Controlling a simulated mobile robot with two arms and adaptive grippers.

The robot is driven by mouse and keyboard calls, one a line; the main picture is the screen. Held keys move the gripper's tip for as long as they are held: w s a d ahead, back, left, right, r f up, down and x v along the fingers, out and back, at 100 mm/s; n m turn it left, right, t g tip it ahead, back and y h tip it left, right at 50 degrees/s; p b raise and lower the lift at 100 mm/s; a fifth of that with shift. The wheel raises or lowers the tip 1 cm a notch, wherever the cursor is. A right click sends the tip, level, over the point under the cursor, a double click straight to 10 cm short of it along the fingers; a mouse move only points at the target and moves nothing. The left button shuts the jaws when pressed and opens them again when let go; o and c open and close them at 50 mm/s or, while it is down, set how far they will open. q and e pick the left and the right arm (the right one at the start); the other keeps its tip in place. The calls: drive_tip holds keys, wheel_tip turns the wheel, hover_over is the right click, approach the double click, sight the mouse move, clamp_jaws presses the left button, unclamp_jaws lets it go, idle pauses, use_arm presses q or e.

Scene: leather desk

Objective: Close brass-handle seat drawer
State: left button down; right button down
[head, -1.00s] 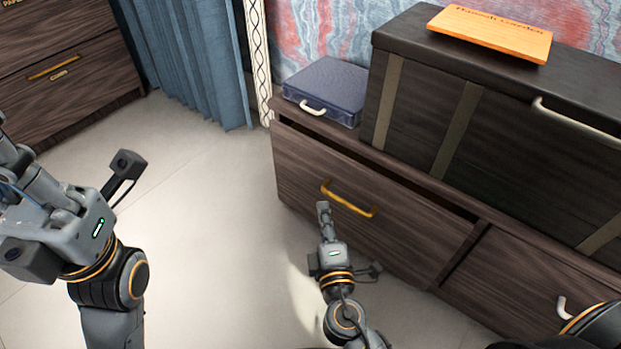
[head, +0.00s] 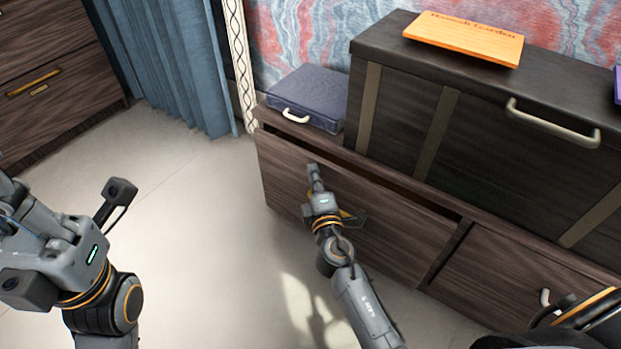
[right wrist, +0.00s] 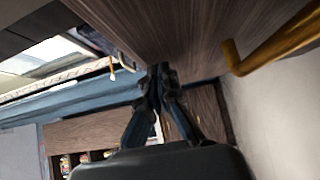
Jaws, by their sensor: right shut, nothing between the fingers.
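The brass-handle seat drawer (head: 400,232) is a dark wood front, low in the bench. It stands partly out, with a dark gap along its top edge. Its brass handle (head: 346,214) is mostly hidden behind my right gripper (head: 313,171) in the head view. That gripper is shut and empty, with its fingertips at the drawer front, left of and above the handle. In the right wrist view the shut fingers (right wrist: 160,72) meet the wood front (right wrist: 190,35), and the brass handle (right wrist: 268,48) is to their right. My left gripper (head: 20,215) is at the left edge, its fingers unclear.
A blue case (head: 309,97) and a large dark trunk (head: 470,125) stand on the bench top. An orange sign (head: 464,40) lies on the trunk. A second drawer (head: 505,275) with a pale handle is at right. Another dark cabinet (head: 45,60) and open floor are at left.

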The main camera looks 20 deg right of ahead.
sight(327, 170)
drive_tip(key=w+d, duration=0.2)
drive_tip(key=d, duration=0.1)
drive_tip(key=shift+w+d, duration=0.1)
drive_tip(key=shift+w, duration=0.15)
drive_tip(key=shift+w+d+r, duration=0.1)
drive_tip(key=shift+d, duration=0.2)
